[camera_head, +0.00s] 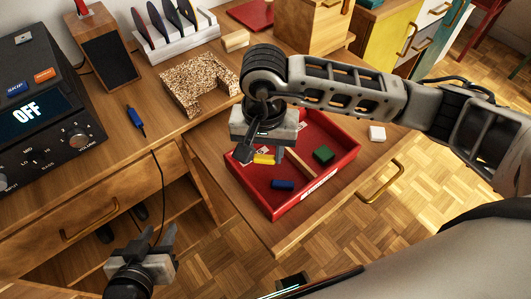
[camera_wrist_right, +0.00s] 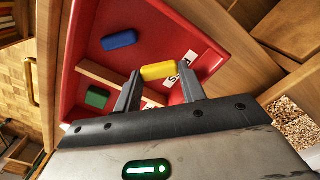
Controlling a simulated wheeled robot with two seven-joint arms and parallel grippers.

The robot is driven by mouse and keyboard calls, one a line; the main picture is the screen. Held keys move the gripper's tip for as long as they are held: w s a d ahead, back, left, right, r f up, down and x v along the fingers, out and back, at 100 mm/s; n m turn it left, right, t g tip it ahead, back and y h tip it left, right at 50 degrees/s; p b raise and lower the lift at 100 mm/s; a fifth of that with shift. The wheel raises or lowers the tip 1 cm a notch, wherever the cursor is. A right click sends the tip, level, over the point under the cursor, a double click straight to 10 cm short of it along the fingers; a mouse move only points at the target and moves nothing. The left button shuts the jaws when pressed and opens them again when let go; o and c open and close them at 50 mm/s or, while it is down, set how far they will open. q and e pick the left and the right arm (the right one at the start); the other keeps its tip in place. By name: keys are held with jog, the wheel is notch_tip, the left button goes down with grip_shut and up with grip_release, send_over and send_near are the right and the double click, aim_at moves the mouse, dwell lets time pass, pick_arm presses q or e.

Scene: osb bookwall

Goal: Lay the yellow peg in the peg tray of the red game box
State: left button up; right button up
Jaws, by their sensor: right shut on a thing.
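The red game box (camera_head: 346,168) stands in the pulled-out drawer; it also shows in the right wrist view (camera_wrist_right: 90,28). A pale wooden divider (camera_head: 301,163) splits its inside. A blue peg (camera_head: 283,184) lies left of the divider, and a green block (camera_head: 323,154) lies right of it. My right gripper (camera_head: 263,157) is shut on the yellow peg (camera_wrist_right: 158,71), held crosswise between its fingertips. The peg appears over the blue peg's side of the box; its height above the floor is unclear. My left gripper (camera_head: 143,246) is open and empty, low at the front left.
A white block (camera_head: 377,133) lies in the drawer, right of the box. The drawer's brass handle (camera_head: 380,180) faces front. On the desk are a speckled block (camera_head: 200,82), a rack of discs (camera_head: 172,40), a speaker (camera_head: 106,50) and a dark console (camera_head: 45,110).

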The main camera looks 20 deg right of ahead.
notch_tip(320, 180, down, 2)
jog(key=shift+d+f, duration=0.1)
jog(key=shift+f, duration=0.15)
jog(key=o, duration=0.9)
